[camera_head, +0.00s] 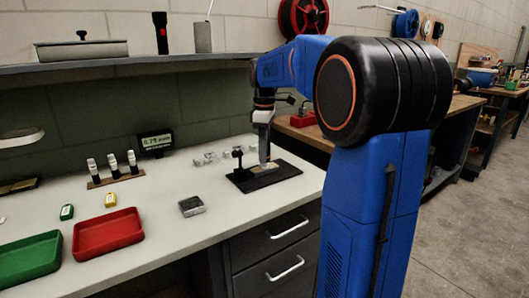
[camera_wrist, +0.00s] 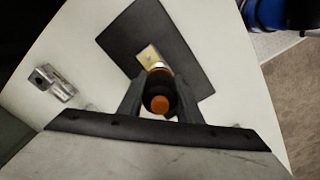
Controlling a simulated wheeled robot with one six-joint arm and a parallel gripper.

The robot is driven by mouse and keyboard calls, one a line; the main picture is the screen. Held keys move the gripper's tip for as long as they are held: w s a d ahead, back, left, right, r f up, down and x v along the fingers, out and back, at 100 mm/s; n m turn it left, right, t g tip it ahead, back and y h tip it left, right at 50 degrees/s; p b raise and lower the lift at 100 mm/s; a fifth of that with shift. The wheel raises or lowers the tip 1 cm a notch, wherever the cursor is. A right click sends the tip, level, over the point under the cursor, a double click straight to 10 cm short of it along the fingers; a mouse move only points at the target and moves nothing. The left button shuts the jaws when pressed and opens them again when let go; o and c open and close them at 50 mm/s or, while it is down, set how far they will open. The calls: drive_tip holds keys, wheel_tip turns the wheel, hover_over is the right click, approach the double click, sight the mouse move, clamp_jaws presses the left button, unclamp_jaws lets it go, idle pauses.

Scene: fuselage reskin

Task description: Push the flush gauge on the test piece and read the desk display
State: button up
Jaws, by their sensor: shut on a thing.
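My gripper (camera_wrist: 158,98) is shut on the flush gauge (camera_wrist: 160,88), a dark cylinder with an orange end cap and an orange ring. In the wrist view the gauge's far end overlaps a small brass-coloured test piece (camera_wrist: 147,54) on a black mat (camera_wrist: 190,50). In the head view my gripper (camera_head: 264,122) points down over the black mat (camera_head: 240,184), with the gauge low above it; I cannot tell whether it touches the test piece. The desk display (camera_head: 156,141) is lit green at the back of the bench; its digits are too small to read surely.
A small dark stand (camera_head: 238,163) rises on the mat's left side. Three white-topped bottles (camera_head: 112,166) stand in a rack. A red tray (camera_head: 108,234) and a green tray (camera_head: 28,260) sit front left.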

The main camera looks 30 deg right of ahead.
drive_tip(key=shift+r, duration=3.45)
drive_tip(key=shift+r, duration=0.1)
